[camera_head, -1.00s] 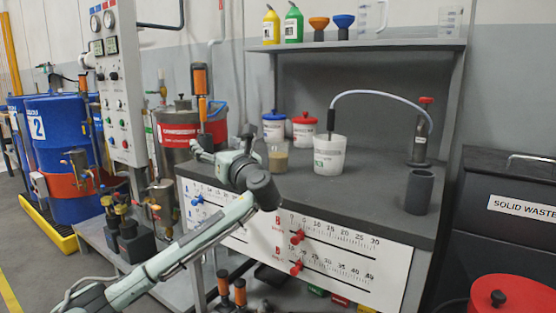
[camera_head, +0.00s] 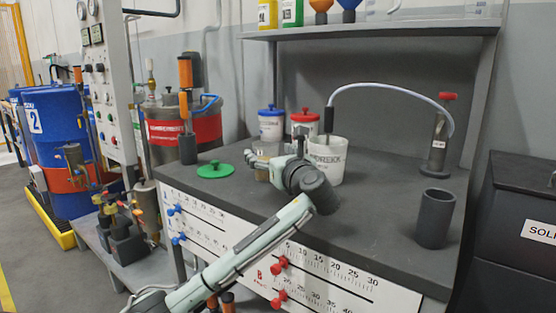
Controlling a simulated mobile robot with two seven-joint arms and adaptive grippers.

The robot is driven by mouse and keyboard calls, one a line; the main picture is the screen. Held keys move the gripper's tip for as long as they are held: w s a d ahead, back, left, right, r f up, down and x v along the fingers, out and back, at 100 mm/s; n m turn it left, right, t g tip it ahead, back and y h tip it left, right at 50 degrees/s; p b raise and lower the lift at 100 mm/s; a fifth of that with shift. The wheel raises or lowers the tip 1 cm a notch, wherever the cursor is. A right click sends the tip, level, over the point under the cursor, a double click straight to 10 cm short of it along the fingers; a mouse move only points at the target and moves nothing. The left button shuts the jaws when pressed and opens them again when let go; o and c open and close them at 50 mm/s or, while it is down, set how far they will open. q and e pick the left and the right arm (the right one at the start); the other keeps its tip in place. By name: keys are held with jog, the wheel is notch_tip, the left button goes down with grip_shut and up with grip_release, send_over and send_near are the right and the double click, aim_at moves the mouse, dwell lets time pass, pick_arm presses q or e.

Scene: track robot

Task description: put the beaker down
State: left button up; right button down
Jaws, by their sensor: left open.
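A clear beaker (camera_head: 265,149) with brownish contents is upright and appears to stand on the dark bench top (camera_head: 370,217), left of the white bucket. My left gripper (camera_head: 258,164) is open at the beaker's front side, its fingers overlapping the beaker's lower part in the picture. I cannot tell whether a finger touches the glass. The wrist and arm reach in from the bottom, over the bench's front edge. My right gripper is not in view.
A white bucket (camera_head: 327,165) with a hose stands close right of the gripper. A green lid (camera_head: 215,170) lies to the left. Blue-lidded (camera_head: 271,127) and red-lidded (camera_head: 304,122) jars stand behind. A grey cylinder (camera_head: 436,220) stands at right; the bench between is clear.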

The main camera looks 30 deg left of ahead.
aim_at(261, 145)
pick_arm(q)
jog(key=shift+w+a, duration=0.15)
jog(key=shift+w, duration=0.1)
jog(key=shift+x, duration=1.15)
jog(key=x, duration=0.5)
jog(key=shift+f, duration=0.3)
jog(key=c, duration=1.5)
jog(key=shift+c, duration=0.5)
jog(key=shift+c, duration=0.7)
jog(key=shift+r, duration=0.15)
